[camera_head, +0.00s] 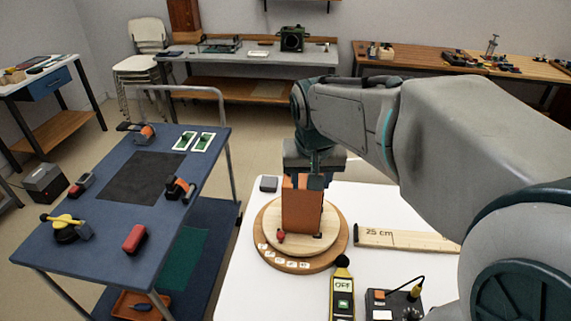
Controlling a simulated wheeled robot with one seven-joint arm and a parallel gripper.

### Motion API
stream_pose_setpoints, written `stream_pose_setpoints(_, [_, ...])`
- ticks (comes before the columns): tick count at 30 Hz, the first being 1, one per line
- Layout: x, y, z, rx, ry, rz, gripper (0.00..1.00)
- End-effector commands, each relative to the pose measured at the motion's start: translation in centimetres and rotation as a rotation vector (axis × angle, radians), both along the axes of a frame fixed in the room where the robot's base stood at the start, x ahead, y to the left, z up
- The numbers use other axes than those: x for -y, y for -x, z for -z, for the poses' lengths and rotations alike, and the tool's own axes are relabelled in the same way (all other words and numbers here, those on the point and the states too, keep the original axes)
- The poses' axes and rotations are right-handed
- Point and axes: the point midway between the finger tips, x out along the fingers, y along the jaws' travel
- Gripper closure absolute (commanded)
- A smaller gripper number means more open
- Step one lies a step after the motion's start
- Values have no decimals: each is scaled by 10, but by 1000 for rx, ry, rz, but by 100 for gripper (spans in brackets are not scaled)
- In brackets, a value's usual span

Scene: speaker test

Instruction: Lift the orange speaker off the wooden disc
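The orange speaker (300,212) is an upright box on the round wooden disc (335,246), which has a paler round top and small white labels along its front rim. My gripper (313,180) points down at the top of the speaker, with a dark finger overlapping its upper edge. The other finger is hidden or unclear, so I cannot tell whether the fingers are closed on the speaker. The speaker's base appears to rest on the disc. A small red knob (281,237) sits at the speaker's lower left front.
A blue cart (110,240) stands left.

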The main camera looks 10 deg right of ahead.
Motion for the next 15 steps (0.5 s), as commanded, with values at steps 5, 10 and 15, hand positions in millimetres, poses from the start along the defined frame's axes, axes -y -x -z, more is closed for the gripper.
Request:
stream_pose_setpoints(5, [-12, -70, -33, 14, -3, 78, 53])
stream_pose_setpoints(10, [-19, -106, -43, 26, -10, 129, 53])
stream_pose_setpoints(15, [-19, -119, -35, 27, -13, 147, 53])
